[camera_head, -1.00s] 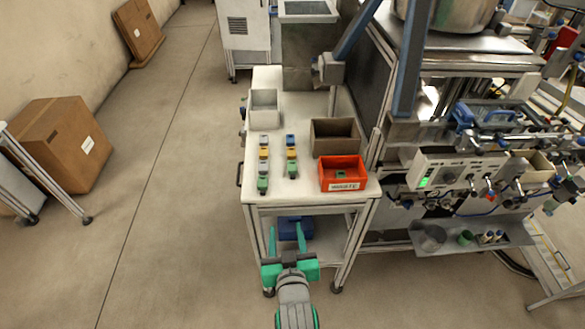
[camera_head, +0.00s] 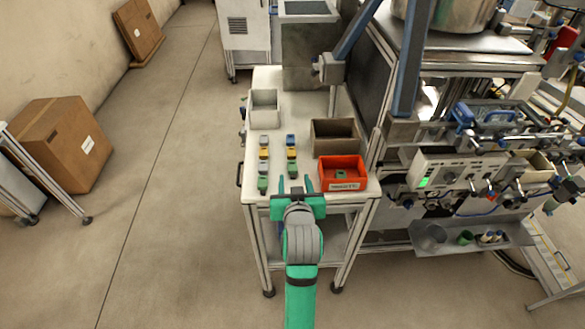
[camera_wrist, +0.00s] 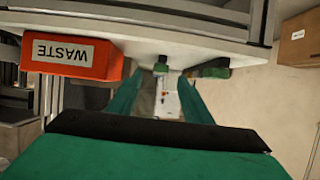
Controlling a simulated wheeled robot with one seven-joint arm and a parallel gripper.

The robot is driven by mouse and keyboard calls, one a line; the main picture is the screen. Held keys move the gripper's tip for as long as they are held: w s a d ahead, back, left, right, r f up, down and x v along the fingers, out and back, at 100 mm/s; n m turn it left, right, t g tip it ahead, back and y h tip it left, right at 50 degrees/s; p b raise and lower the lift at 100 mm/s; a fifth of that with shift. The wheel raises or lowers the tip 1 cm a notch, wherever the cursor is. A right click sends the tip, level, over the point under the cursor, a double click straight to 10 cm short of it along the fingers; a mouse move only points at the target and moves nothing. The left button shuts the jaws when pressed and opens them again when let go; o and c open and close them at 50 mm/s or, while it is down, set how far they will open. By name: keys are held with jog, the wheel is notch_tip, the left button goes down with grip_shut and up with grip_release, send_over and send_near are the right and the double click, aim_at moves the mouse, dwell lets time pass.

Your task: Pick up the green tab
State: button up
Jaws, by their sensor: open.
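Several small tabs stand in two columns on the white table. A green tab (camera_head: 262,185) ends the left column nearest the table's front edge, and another green tab (camera_head: 291,168) ends the right column. A green piece (camera_head: 341,174) also lies in the red bin. My gripper (camera_head: 294,183) is open, at the front edge just short of the right column's green tab. In the wrist view my fingers (camera_wrist: 160,82) point at the table edge, with one green piece (camera_wrist: 160,68) between and beyond them and another (camera_wrist: 214,69) to the right. I cannot tell its height above the table.
The red bin (camera_head: 343,187), labelled WASTE in the wrist view (camera_wrist: 110,60), stands close to the right of my gripper. A brown open box (camera_head: 335,151) is behind it. A white bin (camera_head: 264,117) stands at the back left. Grey, yellow and blue tabs are behind the green ones.

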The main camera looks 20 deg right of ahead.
aim_at(293, 169)
jog(key=x, duration=0.5)
jog(key=shift+w+r, duration=0.1)
jog(key=shift+w, duration=0.3)
jog(key=shift+s, duration=0.1)
jog(key=c, duration=1.1)
